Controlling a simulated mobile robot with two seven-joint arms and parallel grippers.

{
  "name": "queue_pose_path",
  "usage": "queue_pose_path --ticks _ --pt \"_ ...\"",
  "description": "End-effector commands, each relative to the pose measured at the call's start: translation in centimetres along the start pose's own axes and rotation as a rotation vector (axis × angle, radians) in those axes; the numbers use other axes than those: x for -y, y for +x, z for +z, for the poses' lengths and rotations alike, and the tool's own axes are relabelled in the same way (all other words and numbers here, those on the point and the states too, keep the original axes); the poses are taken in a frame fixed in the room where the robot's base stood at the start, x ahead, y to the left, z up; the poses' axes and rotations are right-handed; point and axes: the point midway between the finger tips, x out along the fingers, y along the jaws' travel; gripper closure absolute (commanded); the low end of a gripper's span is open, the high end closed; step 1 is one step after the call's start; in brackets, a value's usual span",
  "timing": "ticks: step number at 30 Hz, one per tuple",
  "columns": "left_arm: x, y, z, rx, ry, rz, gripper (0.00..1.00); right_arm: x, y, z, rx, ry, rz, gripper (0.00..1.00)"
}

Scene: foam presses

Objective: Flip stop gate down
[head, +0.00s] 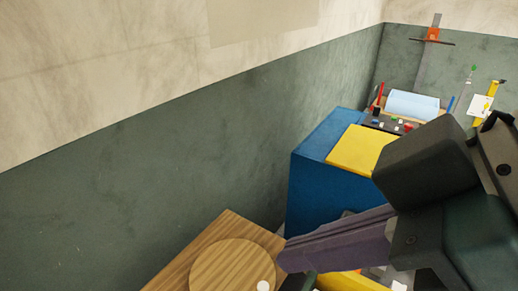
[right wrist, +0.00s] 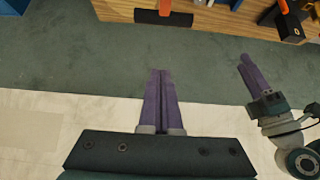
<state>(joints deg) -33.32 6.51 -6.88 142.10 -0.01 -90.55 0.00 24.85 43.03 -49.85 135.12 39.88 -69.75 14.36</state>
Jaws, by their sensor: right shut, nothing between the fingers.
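The stop gate is not clearly identifiable in the head view.
A wooden board with a round wooden disc (head: 232,268) lies at the lower middle. A blue cabinet (head: 325,190) with a yellow panel (head: 360,150) stands behind it. A wooden bench edge (right wrist: 110,10) crosses the top of the wrist view.

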Motion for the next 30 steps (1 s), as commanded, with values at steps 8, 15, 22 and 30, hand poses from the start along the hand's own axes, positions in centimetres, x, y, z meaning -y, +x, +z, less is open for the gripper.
queue_pose_path --ticks 8,15,22,30 --pt "0.1 -0.4 -0.1 0.001 0.002 -0.002 0.50 0.1 2.3 -0.1 0.001 0.004 -0.003 1.00" --pt "0.2 -1.1 -0.3 0.001 0.007 -0.006 0.50 0.1 7.3 -0.1 0.001 0.003 -0.001 1.00" --pt "0.3 -2.4 -0.7 0.002 0.010 -0.008 0.50 0.0 9.3 1.1 0.006 0.001 0.001 1.00" --pt "0.4 -3.3 -1.1 0.000 0.010 -0.008 0.50 0.0 8.6 3.6 0.001 0.000 0.001 1.00"
